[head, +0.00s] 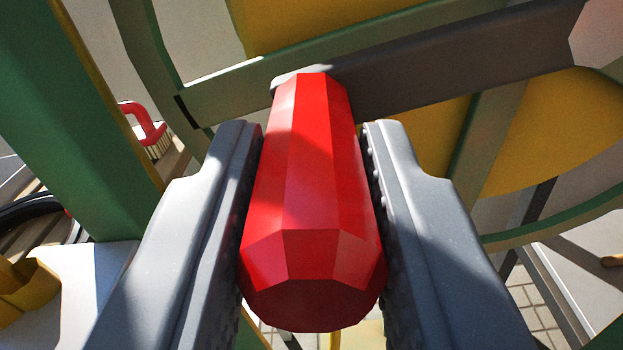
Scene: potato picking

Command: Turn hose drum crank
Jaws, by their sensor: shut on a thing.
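The red faceted crank handle (311,190) fills the middle of the head view, pointing toward me. My gripper (312,165) is shut on it, with one grey finger on each side touching it. The dark grey crank arm (450,62) runs from the handle's far end up to the right, to a pale hub part (600,32) at the picture's edge. Behind it is the hose drum, with a green rim and spokes (225,92) and a yellow inner part (555,130). The drum is cut off by the picture's edges.
A green post (75,110) with a yellow edge stands close on the left. Beyond it are a red-handled brush (145,125), a yellow object (25,285) on a pale surface and a dark curved object (35,208). Grey frame bars (555,290) and paving show at lower right.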

